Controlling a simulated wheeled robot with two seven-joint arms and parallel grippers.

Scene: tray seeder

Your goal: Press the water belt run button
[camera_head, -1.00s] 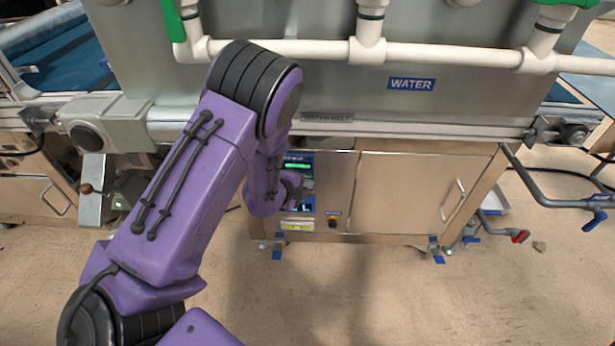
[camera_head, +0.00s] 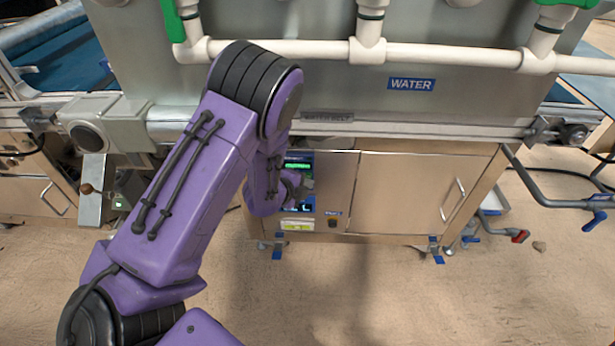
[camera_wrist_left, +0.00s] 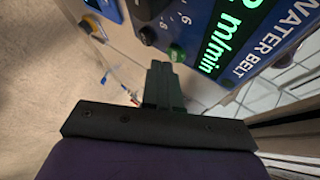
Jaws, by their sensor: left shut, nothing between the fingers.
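The water belt control panel (camera_head: 300,163) is a blue panel with a lit green display, partly hidden behind my left arm in the head view. In the left wrist view the panel (camera_wrist_left: 262,38) shows close up, with a green m/min readout (camera_wrist_left: 226,40). A round green button (camera_wrist_left: 176,52) sits below the readout, and a black knob (camera_wrist_left: 148,36) is beside it. My left gripper (camera_wrist_left: 161,68) is shut and empty, its fingertips close to the green button. I cannot tell whether they touch it. In the head view the gripper (camera_head: 307,183) is in front of the panel.
The metal rail (camera_head: 420,130) and white pipe (camera_head: 450,54) run across above. Open floor (camera_head: 400,300) lies in front.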

